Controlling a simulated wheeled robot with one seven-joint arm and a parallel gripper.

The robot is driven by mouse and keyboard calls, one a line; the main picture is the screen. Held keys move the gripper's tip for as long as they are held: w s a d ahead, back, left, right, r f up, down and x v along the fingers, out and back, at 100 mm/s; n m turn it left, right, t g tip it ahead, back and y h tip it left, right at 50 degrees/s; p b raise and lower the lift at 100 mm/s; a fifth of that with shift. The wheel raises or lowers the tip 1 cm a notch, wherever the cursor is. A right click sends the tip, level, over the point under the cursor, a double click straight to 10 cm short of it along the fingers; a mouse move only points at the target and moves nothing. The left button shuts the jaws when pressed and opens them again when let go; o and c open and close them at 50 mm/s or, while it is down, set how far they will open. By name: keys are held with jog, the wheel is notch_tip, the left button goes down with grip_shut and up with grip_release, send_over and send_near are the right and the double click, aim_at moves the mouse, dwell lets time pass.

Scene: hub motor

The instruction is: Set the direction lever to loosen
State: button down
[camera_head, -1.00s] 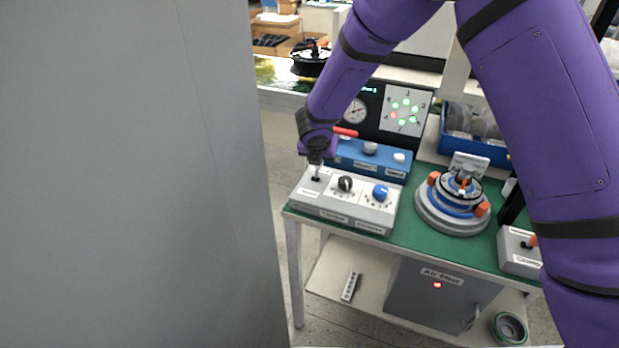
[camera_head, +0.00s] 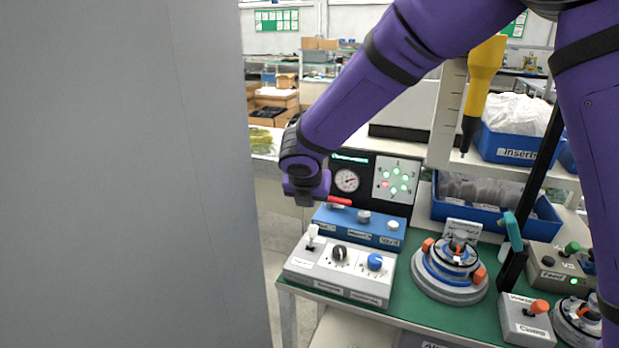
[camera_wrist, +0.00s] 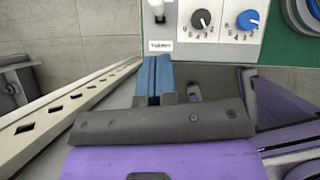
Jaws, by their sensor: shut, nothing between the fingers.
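The direction lever (camera_head: 313,232) has a white handle and a dark base. It stands at the left end of a grey control box (camera_head: 335,292), behind a small label too blurred to read for sure. The lever (camera_wrist: 157,10) also shows at the top edge of the wrist view, its upper part cut off; I cannot tell which setting it is at. My gripper (camera_head: 305,203) is above and slightly behind the lever, apart from it. In the wrist view its blue fingers (camera_wrist: 154,66) are together and empty, just short of the box's labelled edge.
A black knob (camera_head: 339,253) and a blue knob (camera_head: 375,262) sit right of the lever. A blue box with a red lever (camera_head: 339,201) stands behind, close to my gripper. A round fixture (camera_head: 450,270) is to the right. A large grey panel (camera_head: 130,180) fills the left.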

jog(key=w+v, duration=0.1)
jog(key=v, duration=0.5)
jog(key=shift+d+r, duration=0.2)
jog(key=shift+r, duration=0.5)
jog(key=shift+s, duration=0.1)
jog(key=s+d+r+m+h, duration=0.1)
jog(key=s+d+r+m, duration=0.45)
jog(key=d+m, duration=0.4)
jog(key=s+d+r+m+h, duration=0.1)
jog(key=s+d+r+m, duration=0.45)
jog(key=d, duration=0.65)
jog(key=s+d+m+y, duration=0.1)
jog(key=s+d+m, duration=0.4)
jog(key=s+m, duration=0.4)
jog(key=s+d+m+g+y, duration=0.1)
jog(key=s+d+m, duration=0.4)
jog(key=s+m, duration=0.4)
jog(key=shift+s+d+r+m+y, duration=0.25)
jog(key=shift+s+m+y, duration=0.05)
jog(key=shift+s+y, duration=0.1)
